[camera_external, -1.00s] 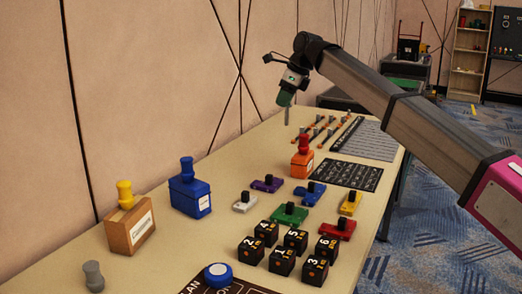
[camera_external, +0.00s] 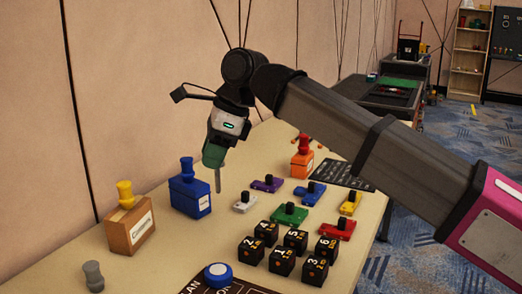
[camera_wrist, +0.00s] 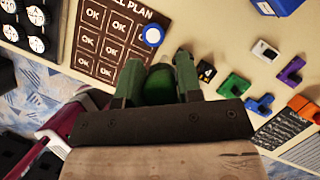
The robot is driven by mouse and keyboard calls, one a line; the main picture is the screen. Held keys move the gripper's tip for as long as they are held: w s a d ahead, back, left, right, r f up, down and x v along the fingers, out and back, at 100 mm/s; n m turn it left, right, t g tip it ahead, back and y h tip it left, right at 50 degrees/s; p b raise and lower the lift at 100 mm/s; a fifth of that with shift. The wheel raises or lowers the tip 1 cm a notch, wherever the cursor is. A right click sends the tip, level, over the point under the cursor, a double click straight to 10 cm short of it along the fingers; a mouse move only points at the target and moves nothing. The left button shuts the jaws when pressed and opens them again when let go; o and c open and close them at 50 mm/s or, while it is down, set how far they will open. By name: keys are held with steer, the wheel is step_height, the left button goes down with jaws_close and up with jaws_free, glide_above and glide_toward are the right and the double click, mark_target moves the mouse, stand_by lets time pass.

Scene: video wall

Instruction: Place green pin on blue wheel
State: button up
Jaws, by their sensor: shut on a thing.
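My gripper (camera_external: 217,172) hangs above the table, right of the blue box, with fingers pointing down. In the wrist view its two green fingers (camera_wrist: 157,62) flank a rounded dark green thing, the green pin (camera_wrist: 160,84), and are shut on it.
Several black numbered cubes (camera_external: 281,262) stand right of the disc. Coloured blocks (camera_external: 289,215) lie behind them. A blue box with a blue pin (camera_external: 189,195), a wooden box with a yellow pin (camera_external: 130,230) and a grey pin (camera_external: 93,276) stand at left.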

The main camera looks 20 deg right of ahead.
steer(key=s+a+n, duration=0.1)
steer(key=s+a, duration=0.1)
steer(key=s, duration=0.6)
steer(key=s+a+n, duration=0.1)
steer(key=s+a, duration=0.2)
steer(key=s, duration=0.4)
steer(key=shift+g, duration=0.4)
steer(key=shift+w+d+f, duration=0.55)
steer(key=shift+w+f, duration=1.4)
steer(key=shift+f, duration=0.85)
steer(key=shift+w+d+f, duration=0.55)
steer(key=shift+w+f, duration=1.35)
steer(key=shift+f, duration=0.9)
steer(key=shift+w+d+f, duration=0.55)
steer(key=shift+w+f, duration=1.4)
steer(key=shift+f, duration=0.85)
steer(key=shift+f, duration=0.1)
steer(key=o, duration=0.9)
steer(key=shift+o, duration=0.2)
steer(key=v, duration=1.2)
